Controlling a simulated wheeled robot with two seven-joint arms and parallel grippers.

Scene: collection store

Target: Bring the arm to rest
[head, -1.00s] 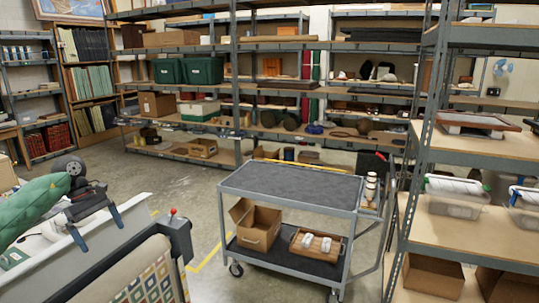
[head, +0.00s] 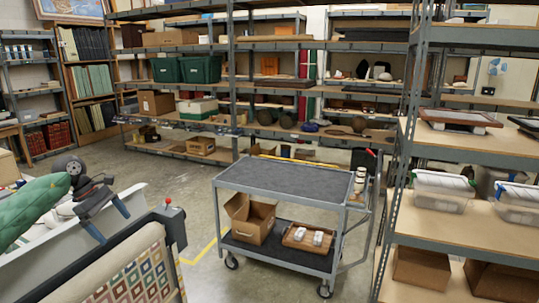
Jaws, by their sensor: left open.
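My left gripper (head: 110,227) is at the left, open and empty, with its two blue-tipped fingers pointing down and to the right. The fingers show in front of a white-walled bin or cart (head: 125,212). A green quilted bundle (head: 32,210) lies at the left edge, close beside my left arm. A patterned, rolled textile (head: 130,275) is in the near left foreground. My right gripper is not in view.
A grey two-shelf cart (head: 285,180) stands on the floor, with an open cardboard box (head: 250,220) on its lower shelf. Shelving (head: 450,160) with clear bins (head: 442,190) stands at the right. Open floor (head: 180,185) lies between the white bin and the cart.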

